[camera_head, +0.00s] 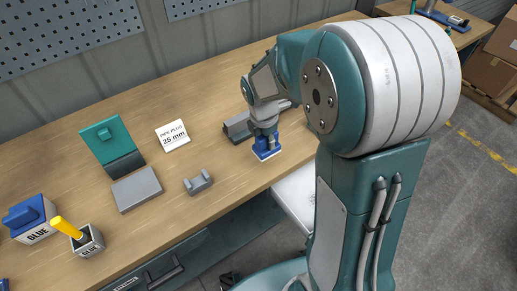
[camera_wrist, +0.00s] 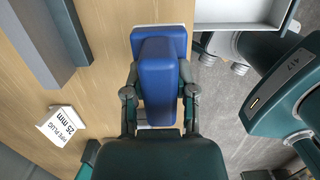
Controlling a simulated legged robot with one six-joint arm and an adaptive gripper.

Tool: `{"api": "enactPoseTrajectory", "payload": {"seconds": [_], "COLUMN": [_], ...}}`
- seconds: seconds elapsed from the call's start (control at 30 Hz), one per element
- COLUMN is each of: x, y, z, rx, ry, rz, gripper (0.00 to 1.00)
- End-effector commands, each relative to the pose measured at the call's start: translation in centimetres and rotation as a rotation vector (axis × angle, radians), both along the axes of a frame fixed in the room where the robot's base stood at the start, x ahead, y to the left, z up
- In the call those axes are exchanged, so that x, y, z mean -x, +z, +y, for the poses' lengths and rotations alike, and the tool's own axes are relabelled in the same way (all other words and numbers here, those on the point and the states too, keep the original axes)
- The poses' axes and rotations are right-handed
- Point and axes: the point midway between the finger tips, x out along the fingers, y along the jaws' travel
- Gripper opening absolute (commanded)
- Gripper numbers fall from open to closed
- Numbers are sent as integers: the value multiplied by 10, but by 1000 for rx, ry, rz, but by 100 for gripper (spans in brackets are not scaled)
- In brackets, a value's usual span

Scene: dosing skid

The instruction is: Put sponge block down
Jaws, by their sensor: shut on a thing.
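The sponge block (camera_head: 267,154) is blue with a pale base, low over the bench (camera_head: 235,165) near its front edge. I cannot tell whether its underside touches the bench. My gripper (camera_head: 265,134) points down and is shut on the block's raised blue grip. In the wrist view the sponge block (camera_wrist: 160,45) fills the middle, with the fingers of my gripper (camera_wrist: 160,92) on both sides of the grip. Its lower end is hidden by my gripper.
A grey block (camera_head: 237,127) stands just behind my gripper. A small grey cradle (camera_head: 198,183), a "PIPE PLUG 25 mm" sign (camera_head: 173,136), a teal upright plate (camera_head: 112,138), a blue-topped glue box (camera_head: 32,217) and a glue pot (camera_head: 89,243) stand leftward. A pale tray (camera_head: 296,198) adjoins the bench's front edge.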

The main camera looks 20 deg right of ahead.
Motion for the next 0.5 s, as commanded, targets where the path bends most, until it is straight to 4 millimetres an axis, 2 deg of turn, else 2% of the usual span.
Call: {"api": "enactPoseTrajectory", "payload": {"seconds": [0.1,0.37,0.5], "x": [-13,-26,-27], "y": [-21,-39,-59], "z": [7,12,17], "rx": [-2,-6,-3], "ry": [2,-1,-1], "rz": [3,0,4], "gripper": [0,0,0]}}
